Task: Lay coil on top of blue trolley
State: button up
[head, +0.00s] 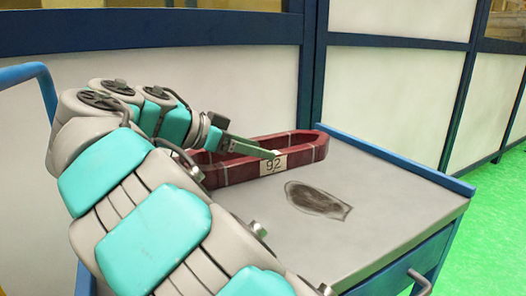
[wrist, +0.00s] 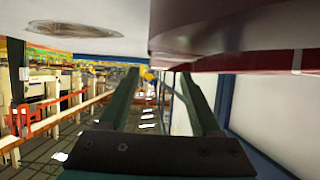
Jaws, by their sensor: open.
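The coil (head: 312,153) is a dark red elongated loop with light bands and a tag reading "92". It lies flat on the grey top of the blue trolley (head: 400,215), towards the back. My gripper (head: 270,152) is at the coil's near side, with a green finger reaching across it by the tag. In the wrist view my gripper (wrist: 158,75) shows two dark green fingers apart, with nothing held between them. The coil's red edge (wrist: 262,62) shows at upper right in that view, beside the fingers. My arm hides the coil's left part in the head view.
A dark oval stain (head: 317,199) marks the trolley top in front of the coil. The top's right side is clear. A blue-framed pale wall (head: 400,85) stands behind the trolley. Green floor (head: 500,215) lies to the right.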

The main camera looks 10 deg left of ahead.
jog(key=shift+v, duration=1.1)
jog(key=shift+s+a+r+p, duration=0.25)
jog(key=shift+r+p, duration=0.1)
jog(key=shift+p, duration=0.25)
jog(key=shift+s+a+r+p, duration=0.25)
jog(key=shift+s+a+p, duration=0.2)
jog(key=shift+p, duration=0.4)
jog(key=shift+a+f, duration=0.1)
jog(key=shift+a, duration=0.05)
